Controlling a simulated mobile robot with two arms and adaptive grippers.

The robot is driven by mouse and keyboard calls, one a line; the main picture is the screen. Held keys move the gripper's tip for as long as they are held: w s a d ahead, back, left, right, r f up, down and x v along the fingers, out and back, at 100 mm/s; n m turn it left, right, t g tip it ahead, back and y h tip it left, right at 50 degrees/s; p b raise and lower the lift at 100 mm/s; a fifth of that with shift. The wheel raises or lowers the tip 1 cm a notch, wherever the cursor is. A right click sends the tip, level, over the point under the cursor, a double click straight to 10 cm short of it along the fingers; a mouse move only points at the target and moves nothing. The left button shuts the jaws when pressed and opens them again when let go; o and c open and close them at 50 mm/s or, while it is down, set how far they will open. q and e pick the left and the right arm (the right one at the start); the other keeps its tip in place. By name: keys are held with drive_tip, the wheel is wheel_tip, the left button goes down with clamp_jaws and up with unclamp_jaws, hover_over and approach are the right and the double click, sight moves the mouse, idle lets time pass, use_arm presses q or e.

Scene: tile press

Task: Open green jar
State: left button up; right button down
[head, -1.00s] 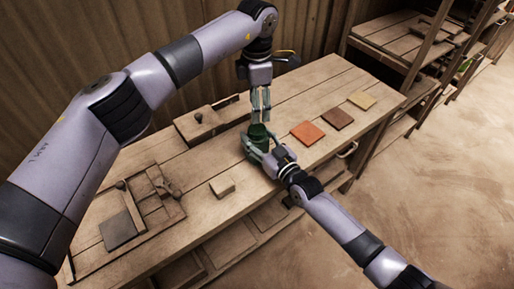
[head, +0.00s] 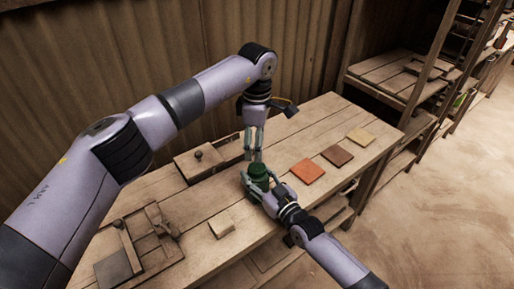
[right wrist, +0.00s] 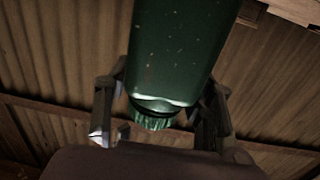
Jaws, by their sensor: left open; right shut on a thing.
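The green jar (head: 258,172) stands upright near the middle of the wooden bench, its dark green round top facing up. My right gripper (head: 258,184) is shut around the jar's body from the front. In the right wrist view the jar's smooth green body (right wrist: 180,50) fills the upper middle, between the two fingers (right wrist: 160,110). A ribbed green part (right wrist: 153,122) shows at its lower end; I cannot tell whether this is the lid. My left gripper (head: 255,156) is open, pointing down just above the jar's top. Whether its fingertips touch the top is unclear.
Orange (head: 307,170), brown (head: 337,155) and tan (head: 361,136) tiles lie right of the jar.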

sight(257, 168)
use_arm(q)
drive_tip(key=m, duration=0.8)
drive_tip(key=shift+r, duration=0.1)
drive_tip(key=m, duration=0.9)
drive_tip(key=shift+f, duration=3.95)
drive_tip(key=shift+c, duration=0.3)
